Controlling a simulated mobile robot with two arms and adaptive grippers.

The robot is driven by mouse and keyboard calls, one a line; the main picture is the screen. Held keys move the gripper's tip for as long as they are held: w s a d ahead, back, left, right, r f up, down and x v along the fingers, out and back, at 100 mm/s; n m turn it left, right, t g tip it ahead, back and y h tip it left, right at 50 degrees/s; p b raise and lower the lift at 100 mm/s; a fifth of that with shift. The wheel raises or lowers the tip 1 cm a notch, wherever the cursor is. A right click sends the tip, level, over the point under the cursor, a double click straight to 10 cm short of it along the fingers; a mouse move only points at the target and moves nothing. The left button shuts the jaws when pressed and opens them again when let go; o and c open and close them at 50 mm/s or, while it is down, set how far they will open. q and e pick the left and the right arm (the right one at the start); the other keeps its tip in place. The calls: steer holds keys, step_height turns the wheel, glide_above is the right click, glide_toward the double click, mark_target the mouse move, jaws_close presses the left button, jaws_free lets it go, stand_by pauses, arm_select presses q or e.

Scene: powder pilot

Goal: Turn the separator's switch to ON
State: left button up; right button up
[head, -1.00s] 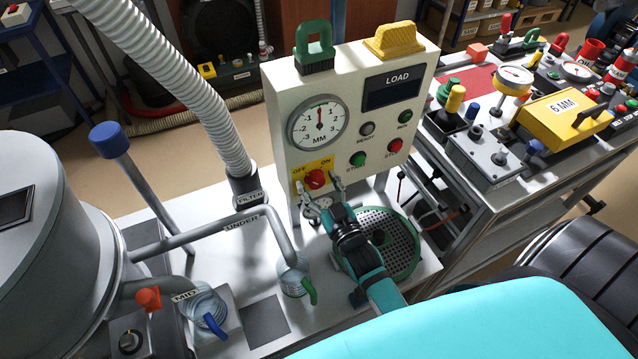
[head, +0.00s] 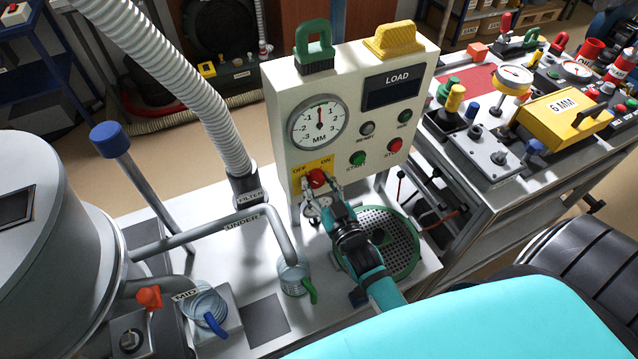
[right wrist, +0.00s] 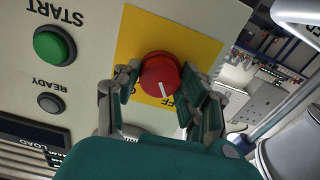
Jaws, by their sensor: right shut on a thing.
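The red switch knob (head: 317,178) sits on a yellow plate marked OFF and ON, on the front of the cream control panel (head: 342,152). My right gripper (head: 321,185) has one finger on each side of the knob. In the right wrist view, which shows the panel upside down, the fingers are shut on the red knob (right wrist: 159,75). Its white pointer line points down, slightly right, toward the partly hidden OFF lettering. The left finger there covers most of the ON label. My left gripper is in neither view.
A green START button (head: 358,158) and a red button (head: 394,145) are right of the knob. A round gauge (head: 319,123) is above. A pipe (head: 280,232) and a green-rimmed perforated disc (head: 402,240) lie below the panel.

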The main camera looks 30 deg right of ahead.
steer(key=m+p, duration=0.1)
steer(key=m, duration=0.2)
steer(key=shift+r+m, duration=0.1)
steer(key=shift+m, duration=0.2)
steer(key=m+p, duration=0.1)
steer(key=m, duration=0.2)
steer(key=shift+m, duration=0.4)
steer(key=m, duration=0.3)
steer(key=shift+m, duration=0.3)
steer(key=m, duration=0.4)
steer(key=shift+m, duration=0.3)
steer(key=o, duration=1.2)
steer(key=shift+w, duration=0.1)
